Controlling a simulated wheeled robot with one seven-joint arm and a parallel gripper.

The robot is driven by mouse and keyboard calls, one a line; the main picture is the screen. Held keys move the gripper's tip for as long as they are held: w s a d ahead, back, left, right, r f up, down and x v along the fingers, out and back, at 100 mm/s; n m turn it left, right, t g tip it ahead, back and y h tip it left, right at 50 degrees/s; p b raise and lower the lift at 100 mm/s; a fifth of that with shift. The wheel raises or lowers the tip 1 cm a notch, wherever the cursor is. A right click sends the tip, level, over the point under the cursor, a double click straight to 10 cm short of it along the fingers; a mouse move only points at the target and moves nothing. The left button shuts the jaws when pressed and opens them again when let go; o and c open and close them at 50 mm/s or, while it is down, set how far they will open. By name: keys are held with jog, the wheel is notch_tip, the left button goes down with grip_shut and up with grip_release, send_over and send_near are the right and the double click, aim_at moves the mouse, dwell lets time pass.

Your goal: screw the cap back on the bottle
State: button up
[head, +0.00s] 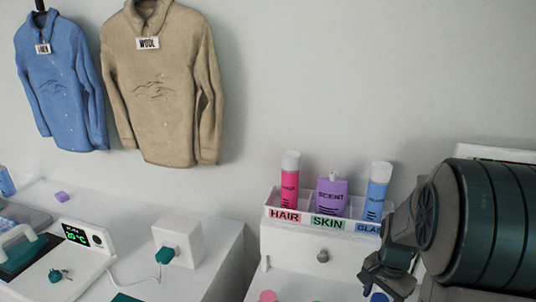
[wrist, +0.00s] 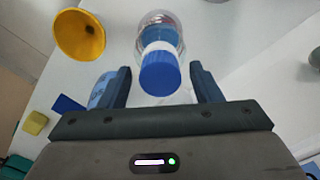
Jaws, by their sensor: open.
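A clear bottle (wrist: 174,41) shows in the wrist view, ahead of my gripper, with something bluish in or on it. A blue cap (wrist: 159,74) covers the bottle's near end; I cannot tell whether it is screwed tight or only resting there. My gripper (wrist: 161,70) is open, with one finger on each side of the cap in the picture and visible gaps on both sides. In the head view my gripper (head: 388,280) hangs at the lower right, in front of the white drawer unit. The bottle cannot be made out there; only a small blue round thing (head: 379,297) shows beneath the gripper.
A yellow funnel-like object (wrist: 80,36) and a yellow block (wrist: 34,123) lie left in the wrist view. A white rack (head: 297,222) holds pink, purple and blue bottles behind my arm. A pink round top (head: 268,296) shows below it. Two shirts hang at the upper left.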

jog(key=n+b, duration=0.1)
jog(key=n, duration=0.3)
jog(key=shift+n, duration=0.3)
jog(key=n, duration=0.3)
jog(key=shift+c, duration=0.4)
jog(key=c, duration=1)
jog(key=m, duration=0.4)
jog(key=m+p, duration=0.1)
jog(key=m, duration=0.3)
jog(key=shift+m+p, duration=0.35)
jog(key=shift+m, duration=0.05)
jog(key=m+p, duration=0.1)
jog(key=m, duration=0.3)
jog(key=shift+r+p, duration=0.1)
jog(key=shift+p, duration=0.3)
jog(key=shift+m+p, duration=0.9)
jog(key=shift+m, duration=1.2)
